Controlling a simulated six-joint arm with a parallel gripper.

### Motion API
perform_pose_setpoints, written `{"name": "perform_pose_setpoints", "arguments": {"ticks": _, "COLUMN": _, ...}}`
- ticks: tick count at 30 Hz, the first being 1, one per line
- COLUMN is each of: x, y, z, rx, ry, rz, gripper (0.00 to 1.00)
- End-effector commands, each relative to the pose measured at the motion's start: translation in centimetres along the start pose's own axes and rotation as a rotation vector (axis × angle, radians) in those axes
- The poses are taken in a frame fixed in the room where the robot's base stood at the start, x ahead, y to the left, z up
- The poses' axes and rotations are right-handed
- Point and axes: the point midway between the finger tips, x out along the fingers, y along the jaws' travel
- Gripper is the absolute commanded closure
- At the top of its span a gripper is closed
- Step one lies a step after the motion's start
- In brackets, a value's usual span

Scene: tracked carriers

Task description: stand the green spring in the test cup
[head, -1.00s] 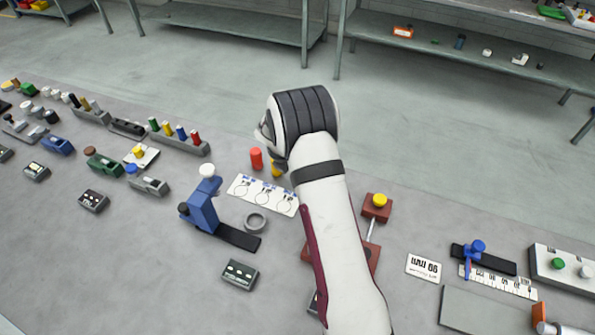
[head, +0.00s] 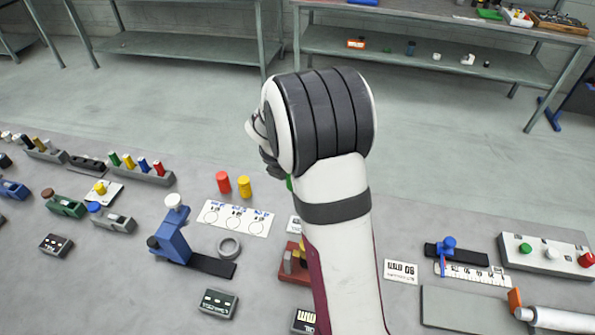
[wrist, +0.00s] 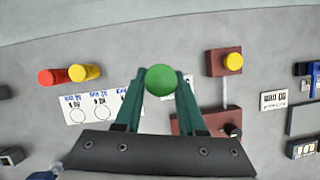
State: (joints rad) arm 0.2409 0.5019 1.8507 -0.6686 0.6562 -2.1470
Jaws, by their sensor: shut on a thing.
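My gripper (wrist: 159,90) is shut on the green spring (wrist: 160,80), whose round green end shows between the two fingertips in the wrist view. In the head view my wrist hides most of the gripper; a sliver of the green spring (head: 289,183) shows below it, above the table. A grey ring-shaped piece (head: 229,247) lies beside a blue stand, left of my arm; I cannot tell whether it is the test cup. A brown fixture (head: 292,272) is partly hidden by my forearm. In the wrist view its brown block (wrist: 222,62) bears a yellow knob.
A red cylinder (head: 223,182) and a yellow cylinder (head: 244,187) stand behind a white card (head: 236,218) with circles. The blue stand (head: 175,236) rises left of the ring. A ruler and knobbed fixtures lie at right.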

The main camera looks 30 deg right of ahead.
Motion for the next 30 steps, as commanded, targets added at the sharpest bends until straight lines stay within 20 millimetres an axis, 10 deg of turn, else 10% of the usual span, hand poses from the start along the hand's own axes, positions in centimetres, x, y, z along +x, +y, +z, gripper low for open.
{"name": "perform_pose_setpoints", "arguments": {"ticks": 12, "x": -4.8, "y": 8.7, "z": -15.4, "rx": -0.006, "ry": -0.006, "rz": -0.001, "gripper": 1.00}}
{"name": "perform_pose_setpoints", "arguments": {"ticks": 30, "x": -1.6, "y": 9.0, "z": -18.4, "rx": 0.000, "ry": -0.012, "rz": -0.002, "gripper": 1.00}}
